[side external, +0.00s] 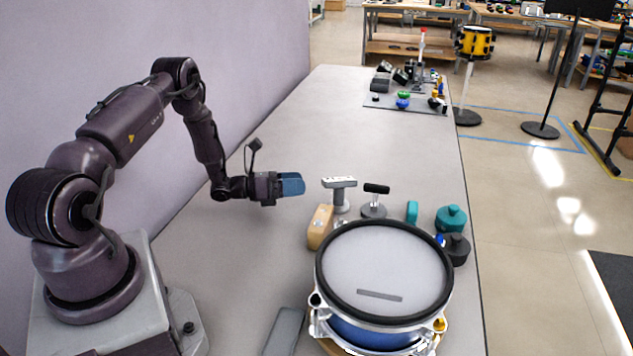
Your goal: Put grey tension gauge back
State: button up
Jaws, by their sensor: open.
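Two grey upright things stand on the table behind the drum, and I cannot tell for sure which is the tension gauge. One is a grey T-shaped piece (340,192) with a pale crossbar on top. The other has a grey round base and a black crossbar handle (375,199). My gripper (291,184), with blue finger pads, hangs above the table just left of the grey T-shaped piece, pointing right. It is open, seen from the side, and no object shows in it. It appears apart from both grey pieces.
A blue drum with a pale mesh head (383,266) fills the front right, a dark grey bar mark on its head. A tan block (320,227), teal pieces (450,218) and a dark knob (457,250) surround it. A grey flat block (284,332) lies left. The table's middle is clear.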

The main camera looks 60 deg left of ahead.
jog(key=shift+v, duration=0.85)
jog(key=s+d+r+m+g+h, duration=0.35)
jog(key=d+r+m+g, duration=0.95)
jog(key=d+r+m, duration=0.6)
jog(key=s+d+r+m+t+y, duration=0.1)
jog(key=s+r+m+y, duration=0.4)
jog(key=s+m, duration=0.3)
jog(key=s+d+r+m+t+y, duration=0.1)
jog(key=s+d+r+m+y, duration=0.1)
jog(key=s+r+m+y, duration=0.3)
jog(key=shift+s+d+r+m, duration=0.3)
jog(key=shift+s+m, duration=1.4)
jog(key=shift+m, duration=0.5)
jog(key=shift+y, duration=0.25)
